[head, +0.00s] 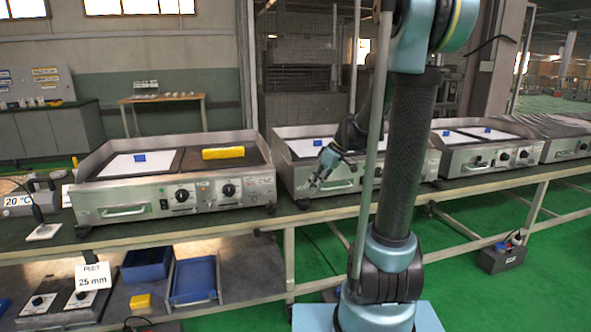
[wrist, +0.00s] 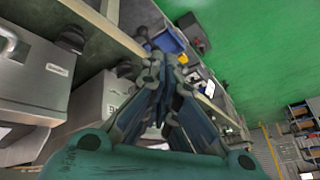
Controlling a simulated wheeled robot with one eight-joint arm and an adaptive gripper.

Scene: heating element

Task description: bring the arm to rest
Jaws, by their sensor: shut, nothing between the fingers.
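My gripper (head: 318,178) is at the middle of the head view, in front of the second griddle station (head: 300,150), with its fingers pointing down and left. I cannot tell whether it touches the griddle's front. In the wrist view my gripper (wrist: 172,82) shows its fingers drawn together, with nothing held between them. My arm rises at the right of the head view from a blue base and partly hides the second griddle.
A nearer griddle (head: 165,212) with a yellow block (head: 223,152) and a blue block (head: 140,157) stands on the long bench (head: 240,227) at left. More griddles (head: 490,148) continue right. Blue bins (head: 194,280) sit on the lower shelf. The green floor (head: 480,285) at right is mostly open.

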